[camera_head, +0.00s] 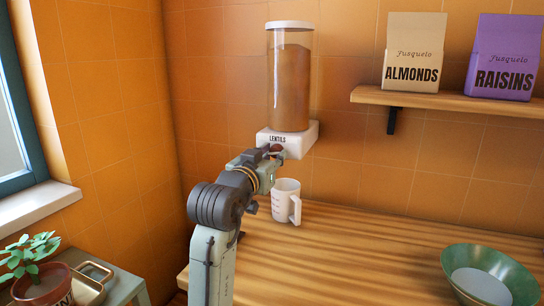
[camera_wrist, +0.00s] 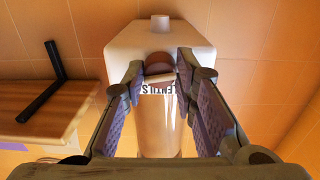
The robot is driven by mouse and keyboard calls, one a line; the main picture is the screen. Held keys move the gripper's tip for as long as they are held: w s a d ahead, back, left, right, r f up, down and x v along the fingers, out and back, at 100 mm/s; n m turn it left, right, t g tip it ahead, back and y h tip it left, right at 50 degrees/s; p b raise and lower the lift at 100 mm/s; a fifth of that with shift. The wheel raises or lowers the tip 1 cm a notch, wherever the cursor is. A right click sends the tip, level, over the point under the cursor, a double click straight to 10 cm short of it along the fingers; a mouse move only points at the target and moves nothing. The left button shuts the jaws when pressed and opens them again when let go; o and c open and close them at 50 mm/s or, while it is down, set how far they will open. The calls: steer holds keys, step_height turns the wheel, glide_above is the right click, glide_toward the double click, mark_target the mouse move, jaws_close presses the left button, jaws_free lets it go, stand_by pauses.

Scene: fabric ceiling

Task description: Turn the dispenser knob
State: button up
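The lentil dispenser (camera_head: 289,85) is a clear cylinder of brown contents on a white base (camera_head: 296,140) labelled LENTILS, mounted on the tiled wall. In the wrist view its white base (camera_wrist: 125,45) fills the upper middle, with the spout at the top. The round brown knob (camera_wrist: 160,66) has a pale bar across it. My gripper (camera_wrist: 161,72) is open, with one finger on each side of the knob; I cannot tell whether they touch it. In the head view my gripper (camera_head: 272,158) is at the base's front and largely hides the knob.
A white measuring cup (camera_head: 284,202) stands on the wooden counter (camera_head: 350,250) below the dispenser. A green bowl (camera_head: 460,262) is at the right. A shelf (camera_head: 425,99) holds almonds (camera_head: 410,50) and raisins (camera_head: 500,55) packages. A potted plant (camera_head: 40,285) is at lower left.

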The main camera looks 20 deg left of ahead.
jaws_close()
steer(key=shift+f+m+b, duration=0.15)
steer(key=shift+m+b, duration=0.9)
steer(key=shift+m, duration=0.15)
steer(key=shift+r+m+b, duration=0.2)
steer(key=shift+m+b, duration=0.35)
steer(key=shift+m, duration=0.65)
steer(key=o, duration=0.6)
jaws_free()
steer(key=s, duration=1.2)
steer(key=shift+a, duration=0.25)
